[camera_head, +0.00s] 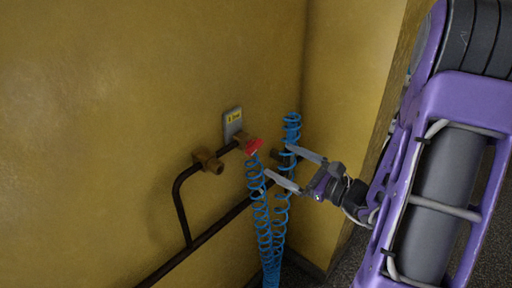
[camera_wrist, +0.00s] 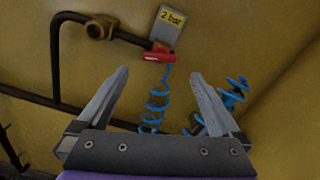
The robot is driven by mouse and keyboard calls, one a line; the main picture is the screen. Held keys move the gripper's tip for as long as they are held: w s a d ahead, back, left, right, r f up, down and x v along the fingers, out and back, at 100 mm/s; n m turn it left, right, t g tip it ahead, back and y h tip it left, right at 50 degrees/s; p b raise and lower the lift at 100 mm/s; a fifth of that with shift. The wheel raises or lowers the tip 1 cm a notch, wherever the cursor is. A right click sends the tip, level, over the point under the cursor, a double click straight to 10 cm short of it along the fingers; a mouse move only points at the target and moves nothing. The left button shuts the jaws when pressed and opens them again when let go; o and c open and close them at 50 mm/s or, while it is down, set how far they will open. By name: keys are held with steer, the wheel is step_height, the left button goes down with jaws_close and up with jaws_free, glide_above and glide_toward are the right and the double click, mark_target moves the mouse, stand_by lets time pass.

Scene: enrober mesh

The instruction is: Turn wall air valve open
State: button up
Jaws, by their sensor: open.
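The wall air valve shows as a red handle (camera_head: 254,146) on a brass fitting at the end of a dark pipe, below a grey plate (camera_head: 233,122) with a yellow label. In the wrist view the red handle (camera_wrist: 158,56) lies roughly crosswise under the plate (camera_wrist: 169,28), whose label reads "2 bar". My gripper (camera_head: 277,163) is open and empty, to the right of and a little below the handle in the head view. In the wrist view the handle is beyond and between my two fingertips (camera_wrist: 158,75), apart from them.
A blue coiled hose (camera_head: 261,215) hangs below the valve, and its coils (camera_wrist: 157,108) show between my fingers. A dark pipe (camera_head: 178,205) with a brass fitting (camera_head: 207,160) runs left of the valve. A wall corner is close on the right. The yellow wall at left is bare.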

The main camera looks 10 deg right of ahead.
mark_target(257, 148)
steer(key=x, duration=0.9)
steer(key=shift+w+a, duration=0.25)
steer(key=shift+w, duration=0.05)
steer(key=shift+c, duration=0.3)
